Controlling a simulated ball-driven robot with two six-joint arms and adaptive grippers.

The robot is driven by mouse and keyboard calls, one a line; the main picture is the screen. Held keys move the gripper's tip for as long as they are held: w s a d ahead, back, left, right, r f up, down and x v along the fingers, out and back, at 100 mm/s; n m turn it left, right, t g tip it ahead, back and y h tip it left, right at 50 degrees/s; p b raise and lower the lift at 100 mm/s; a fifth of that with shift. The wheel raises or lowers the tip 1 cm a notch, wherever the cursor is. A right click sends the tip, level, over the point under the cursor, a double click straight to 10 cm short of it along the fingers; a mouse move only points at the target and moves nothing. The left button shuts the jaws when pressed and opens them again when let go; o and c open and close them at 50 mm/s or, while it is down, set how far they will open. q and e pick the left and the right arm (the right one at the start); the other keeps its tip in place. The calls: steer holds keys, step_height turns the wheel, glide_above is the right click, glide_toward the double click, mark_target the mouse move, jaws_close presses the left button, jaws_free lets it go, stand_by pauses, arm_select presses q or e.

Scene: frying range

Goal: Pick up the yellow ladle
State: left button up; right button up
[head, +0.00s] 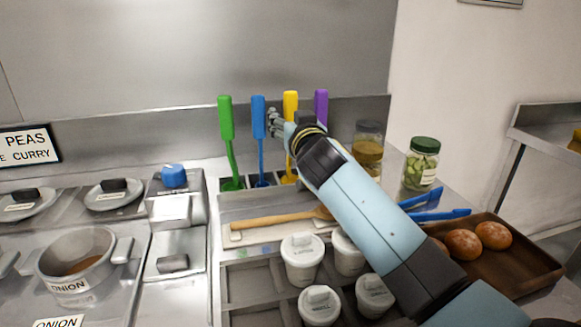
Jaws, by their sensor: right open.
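The yellow ladle (290,105) stands upright in a rack at the back of the counter, with its thick yellow handle uppermost. It is between a blue ladle (258,118) on its left and a purple one (321,106) on its right. My right gripper (272,124) is open, in front of the rack, its fingers showing between the blue and yellow handles. I cannot tell whether it touches either. My right arm partly covers the yellow ladle's lower part and most of the purple one. My left gripper is not in view.
A green ladle (226,118) stands at the rack's left end. Jars (421,165) stand to the right. A wooden spoon (275,220), white lidded tubs (302,258), blue tongs (440,215) and a brown tray (530,265) with round buns lie nearer. Pots (75,258) are at left.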

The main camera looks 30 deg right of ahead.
jaws_close()
stand_by(0.3)
steer(key=shift+r, duration=0.15)
